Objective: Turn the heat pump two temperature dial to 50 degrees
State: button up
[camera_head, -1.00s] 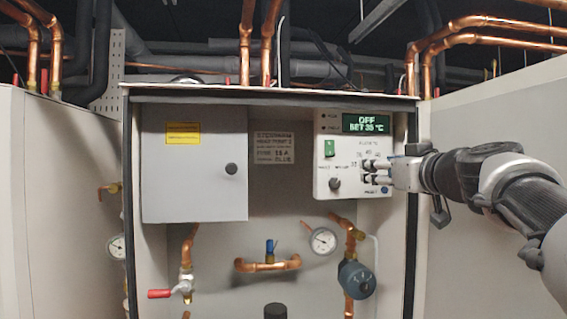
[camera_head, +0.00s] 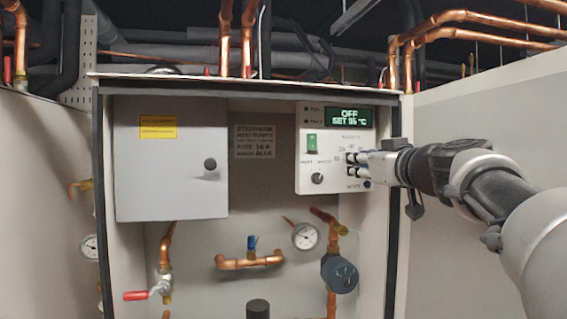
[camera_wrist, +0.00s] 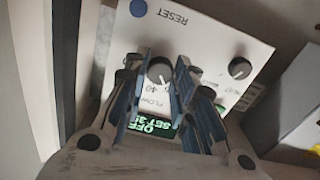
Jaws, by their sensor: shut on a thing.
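The control panel (camera_head: 309,150) of heat pump two is white, with a dark display (camera_head: 348,117) in green text reading OFF and a SET value that looks like 35 °C. My gripper (camera_head: 353,164) is at the panel's lower right, over the temperature dial, which its fingers hide in the head view. In the wrist view the black round temperature dial (camera_wrist: 160,70) sits between the two blue-padded fingers of my gripper (camera_wrist: 163,78), which are shut on it. Scale marks, 40 among them, show beside it. The dial's exact pointer angle is hard to read.
A second black knob (camera_head: 317,178), a green switch (camera_head: 312,143) and a blue reset button (camera_wrist: 139,8) are close by on the panel. A grey box door (camera_head: 170,170) is left of it. Pipes, a gauge (camera_head: 305,236) and a blue-grey pump (camera_head: 340,274) are below.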

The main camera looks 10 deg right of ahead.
grip_shut()
jog(key=shift+m, duration=0.3)
jog(key=m, duration=2.3)
jog(key=shift+m, duration=0.3)
